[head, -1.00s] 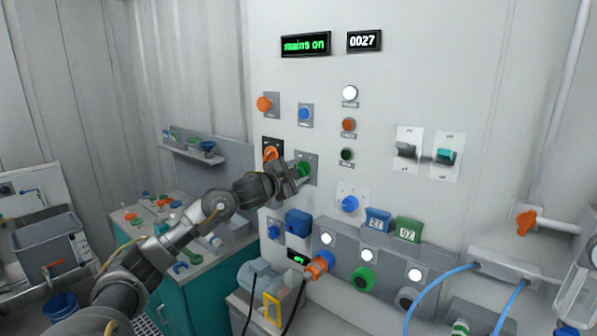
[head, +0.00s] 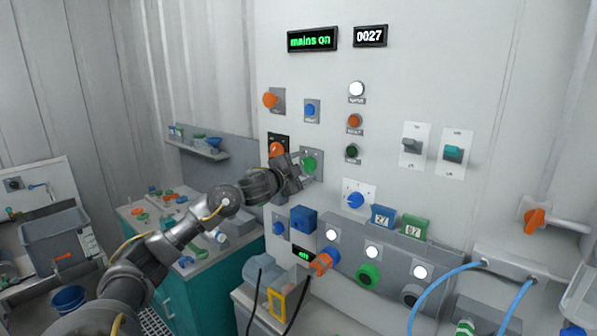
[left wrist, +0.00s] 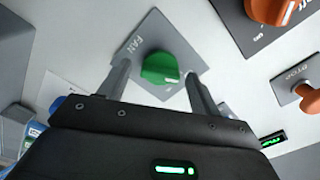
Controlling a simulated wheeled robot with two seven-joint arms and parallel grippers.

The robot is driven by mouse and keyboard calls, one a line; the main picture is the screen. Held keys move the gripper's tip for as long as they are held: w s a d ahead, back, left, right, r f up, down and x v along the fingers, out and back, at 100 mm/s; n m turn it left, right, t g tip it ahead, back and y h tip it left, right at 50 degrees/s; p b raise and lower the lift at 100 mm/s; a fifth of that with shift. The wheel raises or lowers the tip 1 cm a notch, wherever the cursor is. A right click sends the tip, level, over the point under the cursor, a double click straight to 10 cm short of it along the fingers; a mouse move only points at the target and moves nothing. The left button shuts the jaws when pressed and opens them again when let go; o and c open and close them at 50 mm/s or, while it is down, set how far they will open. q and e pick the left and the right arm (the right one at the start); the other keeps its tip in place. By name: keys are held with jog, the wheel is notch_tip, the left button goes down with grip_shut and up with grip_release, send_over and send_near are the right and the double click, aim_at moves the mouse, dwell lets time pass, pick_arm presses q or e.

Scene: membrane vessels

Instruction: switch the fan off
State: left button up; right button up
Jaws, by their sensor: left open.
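The fan switch is a green knob (head: 309,163) on a grey plate on the white panel. In the left wrist view the green knob (left wrist: 160,68) sits on a plate marked FAN (left wrist: 133,43). My left gripper (head: 296,168) is at the panel just left of the knob in the head view. In the left wrist view its open fingers (left wrist: 158,82) stand on either side of the knob, with gaps to it. I cannot tell how deep the fingers reach around it. My right gripper is not in view.
An orange knob on a dark plate (head: 276,149) is close to the left of the fan knob. A blue knob (head: 311,110) is above it and a blue knob on a white plate (head: 355,200) below right. A bench (head: 135,214) with small parts stands at the left.

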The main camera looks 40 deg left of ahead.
pick_arm(q)
jog(key=s+b, duration=0.5)
jog(key=s, duration=0.5)
jog(key=shift+s+d+b, duration=0.15)
jog(key=shift+s+b, duration=0.1)
jog(key=shift+b, duration=0.15)
